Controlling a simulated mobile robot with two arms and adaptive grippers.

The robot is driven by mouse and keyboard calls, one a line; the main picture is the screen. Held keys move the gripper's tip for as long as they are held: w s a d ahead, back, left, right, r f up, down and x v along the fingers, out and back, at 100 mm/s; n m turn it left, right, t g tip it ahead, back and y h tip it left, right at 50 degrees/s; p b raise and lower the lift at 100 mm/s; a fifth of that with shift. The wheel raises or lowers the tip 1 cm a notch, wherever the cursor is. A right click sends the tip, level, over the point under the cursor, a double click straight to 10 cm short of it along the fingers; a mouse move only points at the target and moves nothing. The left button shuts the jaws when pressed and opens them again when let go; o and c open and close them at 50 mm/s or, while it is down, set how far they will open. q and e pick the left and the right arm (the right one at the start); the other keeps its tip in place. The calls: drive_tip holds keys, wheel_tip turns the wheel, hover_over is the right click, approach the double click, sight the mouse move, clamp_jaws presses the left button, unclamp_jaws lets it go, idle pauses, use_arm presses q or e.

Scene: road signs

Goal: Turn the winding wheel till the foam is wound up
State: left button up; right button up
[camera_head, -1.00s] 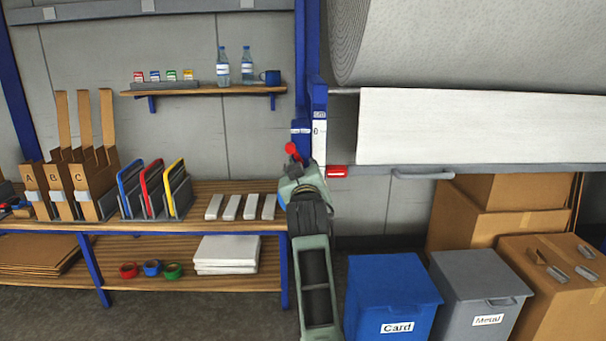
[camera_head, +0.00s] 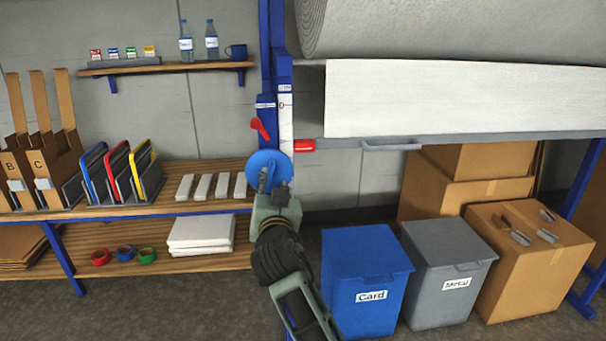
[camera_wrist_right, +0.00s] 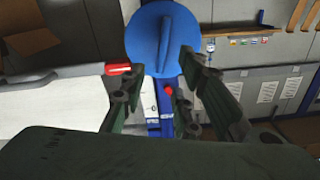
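The blue winding wheel (camera_head: 258,166) is a disc on the blue post, below a red lever (camera_head: 260,128). It also shows in the right wrist view (camera_wrist_right: 155,35), with a darker blue knob (camera_wrist_right: 188,62) standing out from it. My right gripper (camera_head: 272,192) is in front of the wheel's lower part. In the right wrist view its two fingers (camera_wrist_right: 165,85) are spread, with the wheel ahead; I cannot tell whether they touch the knob. The grey foam roll (camera_head: 430,28) hangs at the top right, with a white sheet (camera_head: 450,98) below it. My left gripper is out of view.
A blue Card bin (camera_head: 365,270), a grey Metal bin (camera_head: 445,260) and cardboard boxes (camera_head: 525,255) stand below the roll. A shelf bench (camera_head: 190,205) with folders and white blocks is at the left. A grey handle bar (camera_head: 390,146) runs under the sheet.

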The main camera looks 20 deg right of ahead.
sight(271, 174)
drive_tip(key=p+x, duration=0.1)
drive_tip(key=x, duration=0.6)
drive_tip(key=shift+w+f, duration=0.15)
drive_tip(key=shift+w, duration=0.15)
clamp_jaws()
